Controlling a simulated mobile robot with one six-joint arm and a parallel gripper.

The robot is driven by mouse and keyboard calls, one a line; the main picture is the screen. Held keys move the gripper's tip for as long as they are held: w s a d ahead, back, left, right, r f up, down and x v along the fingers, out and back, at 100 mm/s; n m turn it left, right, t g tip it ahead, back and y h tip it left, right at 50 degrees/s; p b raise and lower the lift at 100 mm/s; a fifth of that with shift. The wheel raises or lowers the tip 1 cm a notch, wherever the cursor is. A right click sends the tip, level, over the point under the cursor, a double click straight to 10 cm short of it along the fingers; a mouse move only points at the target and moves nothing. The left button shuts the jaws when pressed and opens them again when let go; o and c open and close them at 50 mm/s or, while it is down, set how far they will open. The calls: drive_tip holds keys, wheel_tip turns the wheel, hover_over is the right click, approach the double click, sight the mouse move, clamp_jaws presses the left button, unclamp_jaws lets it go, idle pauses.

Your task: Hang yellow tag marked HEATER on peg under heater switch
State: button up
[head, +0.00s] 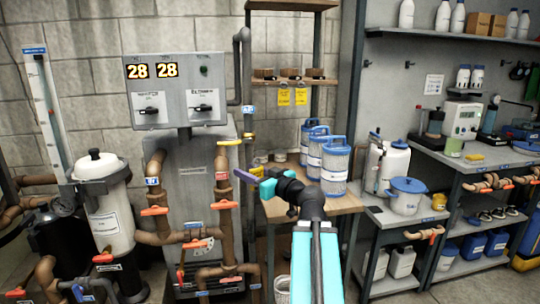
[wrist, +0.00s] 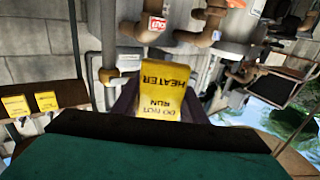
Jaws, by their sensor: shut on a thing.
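My gripper (head: 256,178) is shut on a yellow tag (head: 257,170), held in front of the wooden bench and right of the brown pipes. In the wrist view the tag (wrist: 165,98) sits between the jaws, its lettering upside down and reading HEATER, RUN and DO NOT. The grey control panel (head: 175,72) is on the wall, up and left of my gripper. It carries a left switch (head: 148,109) and a right switch (head: 203,107), both with black handles. Their labels are too blurred to read surely. I cannot make out a peg under either switch.
Two more yellow tags (head: 284,97) (head: 301,96) hang from a wooden shelf right of the panel. Brown pipes with orange handles (head: 222,205) stand below the panel. Blue-capped filter cartridges (head: 335,165) stand on the bench to the right.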

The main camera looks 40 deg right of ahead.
drive_tip(key=w+a+f+n+g+y, duration=0.1)
drive_tip(key=w+a+f+n+y, duration=0.25)
drive_tip(key=a+f, duration=0.45)
drive_tip(key=w+a+f+n+g+y, duration=0.1)
drive_tip(key=w+a+f+n+y, duration=0.15)
drive_tip(key=a+f+y, duration=0.55)
drive_tip(key=a+f+n+g+y, duration=0.1)
drive_tip(key=a+f+g, duration=0.1)
drive_tip(key=a, duration=0.5)
drive_tip(key=s+a+f+n+g, duration=0.1)
drive_tip(key=a+f+n, duration=0.1)
drive_tip(key=a+f, duration=0.2)
drive_tip(key=a+f+n+g+y, duration=0.1)
drive_tip(key=a+f, duration=0.3)
drive_tip(key=a, duration=0.6)
drive_tip(key=shift+s+a+n+g+y, duration=0.2)
drive_tip(key=shift+n+g+y, duration=0.15)
drive_tip(key=shift+g, duration=0.45)
drive_tip(key=shift+f, duration=0.15)
